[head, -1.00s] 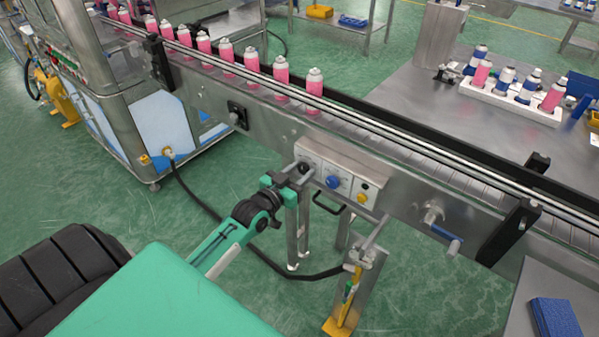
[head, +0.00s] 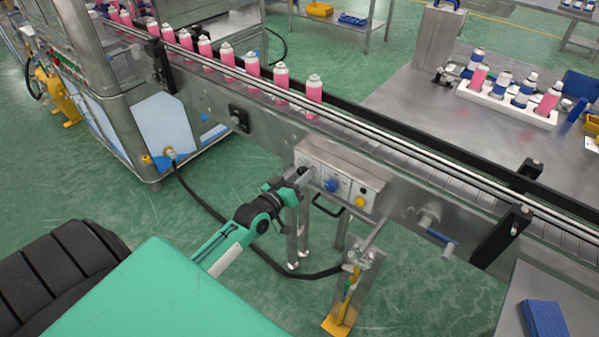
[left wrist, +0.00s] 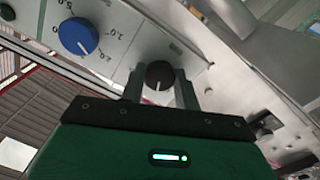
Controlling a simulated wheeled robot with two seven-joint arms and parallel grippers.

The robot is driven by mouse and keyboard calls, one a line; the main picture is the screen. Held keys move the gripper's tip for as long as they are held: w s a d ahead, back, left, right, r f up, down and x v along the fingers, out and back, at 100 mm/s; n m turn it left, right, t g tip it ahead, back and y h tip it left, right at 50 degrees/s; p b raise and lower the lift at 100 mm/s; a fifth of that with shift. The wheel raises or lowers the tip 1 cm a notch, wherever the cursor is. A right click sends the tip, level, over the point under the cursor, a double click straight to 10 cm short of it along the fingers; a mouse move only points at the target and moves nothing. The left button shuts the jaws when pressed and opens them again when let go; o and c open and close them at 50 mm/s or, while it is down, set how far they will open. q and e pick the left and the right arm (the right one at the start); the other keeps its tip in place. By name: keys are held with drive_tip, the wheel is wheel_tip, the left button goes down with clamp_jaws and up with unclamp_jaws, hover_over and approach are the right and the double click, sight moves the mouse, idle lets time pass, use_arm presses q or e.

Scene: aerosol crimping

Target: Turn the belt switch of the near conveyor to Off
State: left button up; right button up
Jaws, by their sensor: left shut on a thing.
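The belt switch is a round black knob with a pale mark (left wrist: 159,75), at the left end of the grey control box (head: 345,166) on the side of the near conveyor (head: 400,178). My left gripper (head: 302,177) is shut on this knob. In the left wrist view the two fingers stand on either side of it, and its pale mark points down toward the gripper body. In the head view the fingers mostly hide the knob, and I cannot read its position label. My right gripper is out of view.
A blue dial (head: 331,185) and a yellow button (head: 360,202) sit right of the switch. A black bar handle (head: 328,208) is below the box, and a blue-handled crank (head: 441,238) is further right. Pink cans (head: 314,92) stand in a row on the belt.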

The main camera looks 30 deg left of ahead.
use_arm(q)
drive_tip(key=n, duration=0.2)
drive_tip(key=shift+r+n+p, duration=0.15)
drive_tip(key=shift+n+p, duration=0.15)
drive_tip(key=shift+p, duration=0.1)
drive_tip(key=shift+n, duration=1.1)
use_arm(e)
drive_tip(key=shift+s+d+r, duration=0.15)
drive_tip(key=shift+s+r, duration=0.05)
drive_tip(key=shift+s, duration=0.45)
use_arm(q)
drive_tip(key=shift+n, duration=0.3)
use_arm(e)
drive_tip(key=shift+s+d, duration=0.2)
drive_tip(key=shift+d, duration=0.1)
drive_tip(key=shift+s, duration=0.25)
